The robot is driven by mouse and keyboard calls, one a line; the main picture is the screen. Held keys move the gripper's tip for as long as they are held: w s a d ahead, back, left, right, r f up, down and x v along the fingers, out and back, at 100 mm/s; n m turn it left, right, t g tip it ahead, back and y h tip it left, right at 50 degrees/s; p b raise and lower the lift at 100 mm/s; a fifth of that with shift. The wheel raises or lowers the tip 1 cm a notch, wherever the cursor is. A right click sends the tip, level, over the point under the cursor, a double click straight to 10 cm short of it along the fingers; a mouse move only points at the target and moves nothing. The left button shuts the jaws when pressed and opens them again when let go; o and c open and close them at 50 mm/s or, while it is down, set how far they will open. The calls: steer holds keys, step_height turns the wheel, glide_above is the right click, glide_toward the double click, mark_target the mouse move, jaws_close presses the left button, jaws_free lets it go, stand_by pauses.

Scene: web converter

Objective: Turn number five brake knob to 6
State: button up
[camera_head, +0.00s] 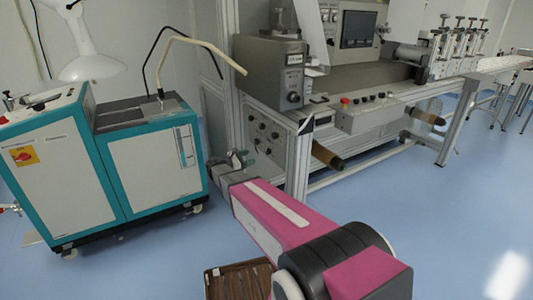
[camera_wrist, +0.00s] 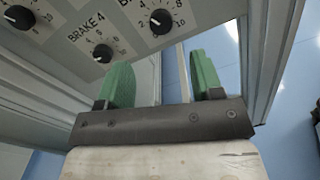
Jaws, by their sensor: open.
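A grey panel (camera_head: 262,133) with several black knobs is on the lower left end of the machine in the head view. In the wrist view, a knob (camera_wrist: 103,53) sits below the label "BRAKE 4". Another black knob (camera_wrist: 160,22) with a number dial is at the upper right, and a third knob (camera_wrist: 20,17) is at the upper left. No "BRAKE 5" label is readable, so I cannot tell which knob is number five. My gripper (camera_wrist: 160,62) is open, its two green fingers apart and empty, below the knobs. It also shows in front of the panel in the head view (camera_head: 241,158).
A teal and white cabinet (camera_head: 150,170) on casters stands left of my arm. A metal frame post (camera_head: 298,165) rises right of the panel. Brown rolls (camera_head: 327,156) stick out beside it. A brown slatted thing (camera_head: 238,281) lies at the bottom. Blue floor is free at right.

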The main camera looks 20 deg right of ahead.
mark_target(267, 151)
steer(key=x, duration=1)
steer(key=shift+d, duration=0.25)
steer(key=c, duration=0.9)
